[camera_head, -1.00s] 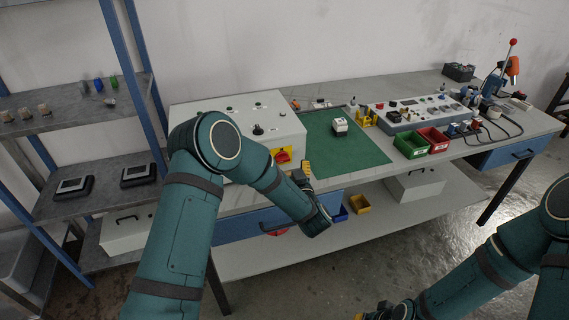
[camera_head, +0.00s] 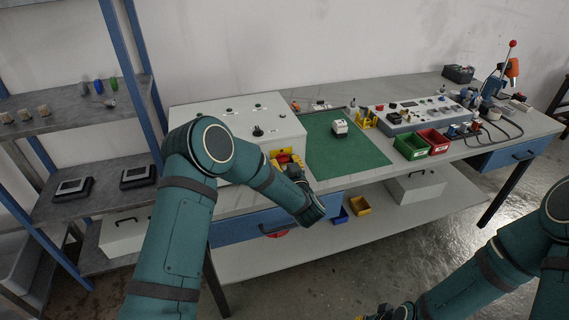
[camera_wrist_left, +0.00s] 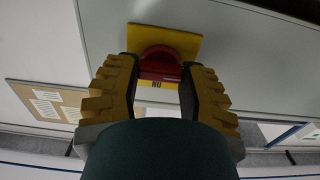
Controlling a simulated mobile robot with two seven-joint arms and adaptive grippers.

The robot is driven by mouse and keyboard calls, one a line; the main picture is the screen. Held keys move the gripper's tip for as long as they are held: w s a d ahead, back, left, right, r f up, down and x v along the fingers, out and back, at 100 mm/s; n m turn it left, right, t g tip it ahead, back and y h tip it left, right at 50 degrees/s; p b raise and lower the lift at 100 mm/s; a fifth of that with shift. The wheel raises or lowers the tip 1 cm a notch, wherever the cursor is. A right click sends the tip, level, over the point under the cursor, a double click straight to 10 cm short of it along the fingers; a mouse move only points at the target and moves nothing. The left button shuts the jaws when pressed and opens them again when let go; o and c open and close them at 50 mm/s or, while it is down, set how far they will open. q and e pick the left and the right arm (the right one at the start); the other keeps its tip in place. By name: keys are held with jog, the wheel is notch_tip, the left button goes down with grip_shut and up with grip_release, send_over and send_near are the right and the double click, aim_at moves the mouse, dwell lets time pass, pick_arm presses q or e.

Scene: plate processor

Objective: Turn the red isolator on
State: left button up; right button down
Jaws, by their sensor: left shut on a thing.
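The red isolator (camera_head: 283,158) is a red rotary handle on a yellow plate, on the front face of the white control box (camera_head: 225,106). My left gripper (camera_head: 291,162) is at it, with its arm reaching in from the left. In the left wrist view the red isolator (camera_wrist_left: 158,58) lies between the two yellow fingers of my left gripper (camera_wrist_left: 160,72), which are shut on it. A small label with dark letters shows below the red part. The handle's exact angle is partly hidden by the fingers. My right gripper (camera_head: 376,313) shows only in part at the bottom edge.
A green mat (camera_head: 345,150) with a small white device (camera_head: 340,127) lies right of the box. Green (camera_head: 411,145) and red (camera_head: 434,140) bins stand farther right, before a control panel (camera_head: 420,110). A blue drawer (camera_head: 245,225) is below the tabletop. Shelves stand at left.

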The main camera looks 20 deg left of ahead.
pick_arm(q)
jog(key=shift+r+m, duration=0.1)
jog(key=shift+m, duration=0.2)
jog(key=m+p, duration=0.2)
jog(key=m, duration=0.1)
jog(key=shift+r+m, duration=0.1)
jog(key=shift+m, duration=0.2)
jog(key=m+p, duration=0.2)
jog(key=m, duration=0.4)
jog(key=shift+w+p, duration=0.1)
jog(key=shift+p, duration=0.2)
jog(key=m+p, duration=0.1)
jog(key=m, duration=0.2)
jog(key=shift+m, duration=0.4)
jog(key=shift+m+p, duration=0.65)
jog(key=shift+m, duration=1.25)
jog(key=o, duration=1.2)
jog(key=shift+f, duration=0.2)
